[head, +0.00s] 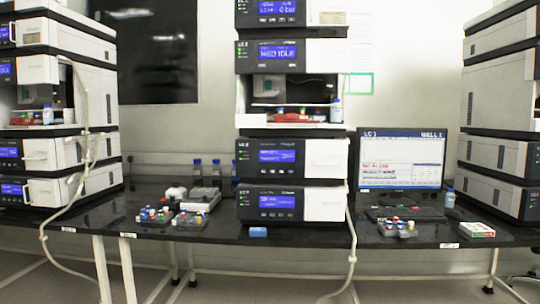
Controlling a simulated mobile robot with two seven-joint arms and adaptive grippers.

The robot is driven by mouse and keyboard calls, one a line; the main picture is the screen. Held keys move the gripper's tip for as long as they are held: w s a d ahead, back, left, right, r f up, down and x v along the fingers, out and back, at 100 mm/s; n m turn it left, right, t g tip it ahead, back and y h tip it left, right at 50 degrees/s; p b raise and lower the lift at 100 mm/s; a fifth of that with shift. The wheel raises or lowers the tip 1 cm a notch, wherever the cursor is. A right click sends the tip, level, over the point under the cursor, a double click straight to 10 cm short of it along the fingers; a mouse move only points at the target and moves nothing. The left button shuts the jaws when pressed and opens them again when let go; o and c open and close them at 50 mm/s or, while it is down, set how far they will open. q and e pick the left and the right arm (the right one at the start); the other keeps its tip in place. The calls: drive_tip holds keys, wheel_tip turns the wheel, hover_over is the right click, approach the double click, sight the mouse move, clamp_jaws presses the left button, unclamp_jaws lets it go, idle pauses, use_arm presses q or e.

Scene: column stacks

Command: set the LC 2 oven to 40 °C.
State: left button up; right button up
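The middle instrument stack stands on the dark bench, with labels on its modules that look like LC 2. Its lowest module (270,202) and the module above it (268,156) each have a lit blue display and a pale right-hand panel. The text on both displays is too small to read, so I cannot tell which is the oven or what temperature shows. Above them is an open sampler bay (290,100) with vials, under a module (277,55) whose display seems to read IDLE. A top module (275,13) seems to read 0 bar. Neither of my grippers is in view.
Similar stacks stand left (65,155) and right (497,165). A monitor (401,160) stands right of the middle stack.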

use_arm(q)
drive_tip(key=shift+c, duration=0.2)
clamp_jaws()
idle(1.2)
